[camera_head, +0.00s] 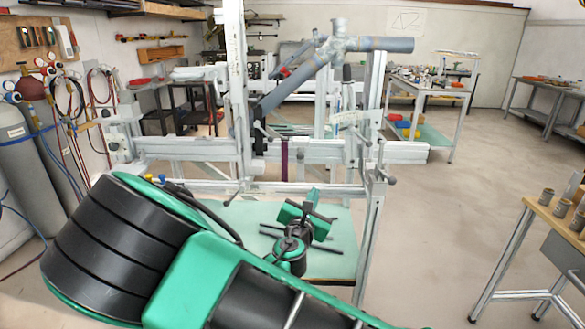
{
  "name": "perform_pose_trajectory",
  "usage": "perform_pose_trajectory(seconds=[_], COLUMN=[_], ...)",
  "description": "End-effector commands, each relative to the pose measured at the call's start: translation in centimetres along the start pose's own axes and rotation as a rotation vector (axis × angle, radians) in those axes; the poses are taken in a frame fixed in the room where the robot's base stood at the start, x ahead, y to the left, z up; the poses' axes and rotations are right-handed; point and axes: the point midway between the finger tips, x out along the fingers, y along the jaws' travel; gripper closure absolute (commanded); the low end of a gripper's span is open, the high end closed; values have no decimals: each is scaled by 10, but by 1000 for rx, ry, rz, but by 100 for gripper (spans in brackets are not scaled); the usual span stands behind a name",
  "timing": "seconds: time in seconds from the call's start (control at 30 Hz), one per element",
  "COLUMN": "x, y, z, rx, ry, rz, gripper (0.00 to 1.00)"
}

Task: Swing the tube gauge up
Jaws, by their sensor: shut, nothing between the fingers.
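The frame jig (215,148) is a silver-grey stand of aluminium rails and posts in the middle of the camera_head view. It holds grey-blue tubes (290,84) that meet at a pale joint near the top. A purple strip (284,160) hangs upright at the jig's horizontal rail; it may be the tube gauge, but I cannot tell for sure. My gripper (308,211), green and black, is shut and empty. It appears in front of the jig, below the purple strip in the picture and apart from it. My arm hides the lower left of the jig.
A pale green shelf (340,262) lies low in the jig, with dark rods showing behind my gripper. Gas cylinders (50,140) and hoses are at the left wall. A wooden-topped bench (560,225) stands at the right. The floor between jig and bench is clear.

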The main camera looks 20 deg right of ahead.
Motion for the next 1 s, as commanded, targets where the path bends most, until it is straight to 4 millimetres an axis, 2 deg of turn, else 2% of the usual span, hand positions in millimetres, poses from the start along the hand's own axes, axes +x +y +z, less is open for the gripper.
perform_pose_trajectory(seconds=[0.03,0.1,0.2,0.3,0.73,0.87,1.0], x=[-7,-15,-23,-28,-29,-16,7], y=[17,34,51,59,66,69,73], z=[-3,-5,-7,-9,-11,-11,-10], rx=[-45,-94,-138,-160,-161,-160,-159], ry=[-10,-22,-36,-41,-39,-40,-40], rz=[52,107,160,187,198,196,196], gripper=[100,100,100,100,100,100,100])
